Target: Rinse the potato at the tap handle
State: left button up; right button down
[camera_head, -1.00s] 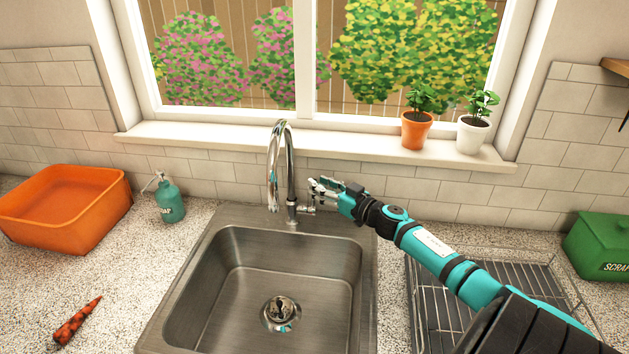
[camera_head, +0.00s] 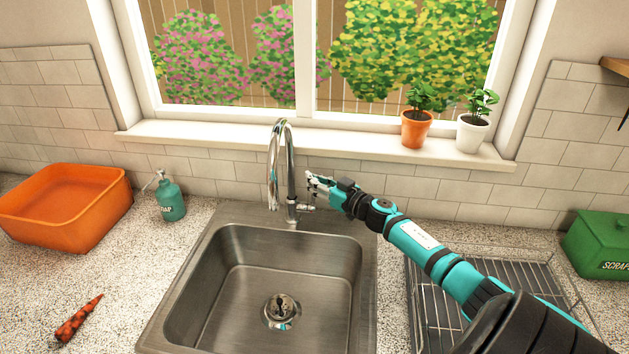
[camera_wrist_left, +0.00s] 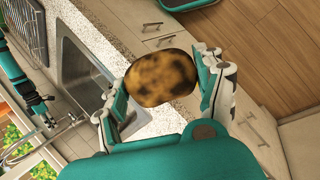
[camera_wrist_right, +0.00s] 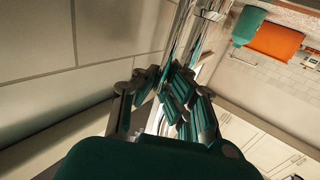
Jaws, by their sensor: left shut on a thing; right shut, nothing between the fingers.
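The brown, dark-spotted potato (camera_wrist_left: 162,78) is between the fingers of my left gripper (camera_wrist_left: 163,84), which is shut on it. In the left wrist view it hangs near the counter's front edge, beside the sink; neither shows in the head view. The chrome tap (camera_head: 289,165) stands behind the sink, with its small tap handle (camera_head: 306,208) on its right side. No water shows. My right gripper (camera_head: 314,188) is shut and empty, just above and beside the handle; I cannot tell whether they touch. The right wrist view shows its fingers (camera_wrist_right: 165,98) close to chrome metal.
The sink (camera_head: 282,268) is empty around its drain. A wire rack (camera_head: 425,290) lies right, under my right arm. An orange tub (camera_head: 65,210), soap bottle (camera_head: 170,197) and carrot (camera_head: 79,320) are left. A green scraps bin (camera_head: 598,245) stands far right. Potted plants (camera_head: 416,130) line the sill.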

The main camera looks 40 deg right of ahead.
dwell(0.3)
pick_arm(q)
jog(key=shift+f+b, duration=0.8)
pick_arm(e)
jog(key=shift+s+a+f+n, duration=0.2)
jog(key=shift+a+f+n, duration=0.05)
jog(key=shift+f+n, duration=0.1)
pick_arm(q)
jog(key=shift+f, duration=0.2)
pick_arm(e)
jog(key=shift+s+a+t, duration=0.15)
jog(key=shift+t, duration=0.25)
jog(key=shift+r+n, duration=0.25)
jog(key=c, duration=1.4)
grip_release()
jog(key=shift+s, duration=0.1)
